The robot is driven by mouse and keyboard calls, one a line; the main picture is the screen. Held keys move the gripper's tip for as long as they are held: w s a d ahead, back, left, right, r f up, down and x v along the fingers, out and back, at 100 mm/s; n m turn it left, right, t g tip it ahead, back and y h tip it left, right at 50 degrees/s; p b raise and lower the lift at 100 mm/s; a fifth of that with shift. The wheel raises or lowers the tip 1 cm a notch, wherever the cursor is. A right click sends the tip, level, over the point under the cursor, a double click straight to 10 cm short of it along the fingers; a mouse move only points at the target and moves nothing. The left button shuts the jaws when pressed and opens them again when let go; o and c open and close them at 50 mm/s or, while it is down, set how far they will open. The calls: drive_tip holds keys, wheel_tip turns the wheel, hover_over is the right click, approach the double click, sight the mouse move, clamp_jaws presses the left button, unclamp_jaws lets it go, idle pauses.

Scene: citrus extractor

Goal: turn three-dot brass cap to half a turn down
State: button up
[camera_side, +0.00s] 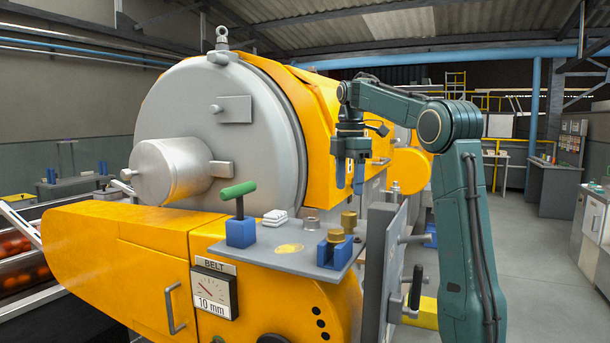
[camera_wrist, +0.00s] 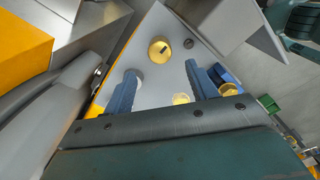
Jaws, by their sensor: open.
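Brass pieces sit on a grey shelf plate (camera_side: 262,255). One brass cap (camera_side: 336,235) is in a blue holder (camera_side: 334,254); a taller brass cap (camera_side: 349,220) stands just behind it. A flat brass disc (camera_side: 289,249) lies to their left. The wrist view shows a round brass piece with a dark mark (camera_wrist: 160,48), another brass piece (camera_wrist: 181,99) and one by the blue holder (camera_wrist: 228,89). Dots are too small to make out, so I cannot tell which is the three-dot cap. My gripper (camera_side: 349,182) is open and empty, pointing down, above the caps.
A blue block with a green handle (camera_side: 238,190) and a white stack (camera_side: 275,217) stand on the plate, with a small metal ring (camera_side: 311,224). A grey upright panel (camera_side: 377,265) borders its right side. The large machine drum (camera_side: 225,120) rises behind. A BELT gauge (camera_side: 213,292) reads 10 mm.

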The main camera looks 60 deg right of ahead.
sight(349, 212)
drive_tip(key=shift+f, duration=4.7)
drive_tip(key=shift+c, duration=0.3)
drive_tip(key=c, duration=0.9)
